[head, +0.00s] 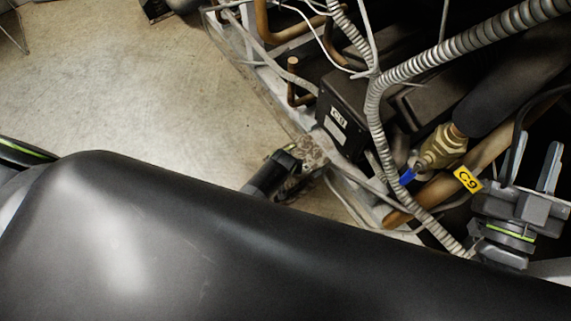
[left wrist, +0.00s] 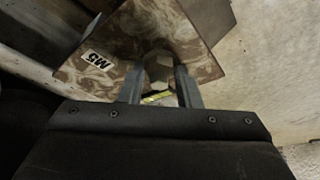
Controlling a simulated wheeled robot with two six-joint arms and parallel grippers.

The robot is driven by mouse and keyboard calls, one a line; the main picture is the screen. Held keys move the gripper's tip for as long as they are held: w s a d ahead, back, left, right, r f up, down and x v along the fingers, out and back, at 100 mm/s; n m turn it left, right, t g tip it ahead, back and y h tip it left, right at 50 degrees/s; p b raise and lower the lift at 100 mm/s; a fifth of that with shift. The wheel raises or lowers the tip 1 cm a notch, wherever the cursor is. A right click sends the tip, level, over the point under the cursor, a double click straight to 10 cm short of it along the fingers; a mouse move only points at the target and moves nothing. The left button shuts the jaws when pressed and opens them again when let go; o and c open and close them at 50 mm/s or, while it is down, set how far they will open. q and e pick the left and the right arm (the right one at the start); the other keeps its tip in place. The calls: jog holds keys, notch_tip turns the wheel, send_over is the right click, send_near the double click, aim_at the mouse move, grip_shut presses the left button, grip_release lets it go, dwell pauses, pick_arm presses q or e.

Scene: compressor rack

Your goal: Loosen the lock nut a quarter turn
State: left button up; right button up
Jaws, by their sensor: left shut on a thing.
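In the left wrist view my left gripper (left wrist: 160,88) has its two fingers on either side of a hexagonal metal nut (left wrist: 158,68). It is shut on this nut, whose lower part sits between the fingers. The nut is on a brown, stained metal bracket (left wrist: 190,62) with a white label reading M5 (left wrist: 97,62). A yellow strip (left wrist: 158,98) shows between the fingers. In the head view my left arm covers much of the foreground, and I cannot make out the nut. My right gripper (head: 534,150) is at the right edge, its fingers apart and empty.
In the head view a ribbed grey conduit (head: 377,105) runs past a black box (head: 342,115). A brass valve (head: 440,148) with a blue handle (head: 407,177) and a copper pipe tagged C9 (head: 468,179) lie left of my right gripper. Bare floor (head: 130,75) is at upper left.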

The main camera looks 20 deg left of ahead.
pick_arm(q)
jog(key=o, duration=1)
jog(key=shift+c, duration=0.2)
jog(key=shift+r, duration=0.1)
pick_arm(e)
jog(key=shift+r, duration=0.1)
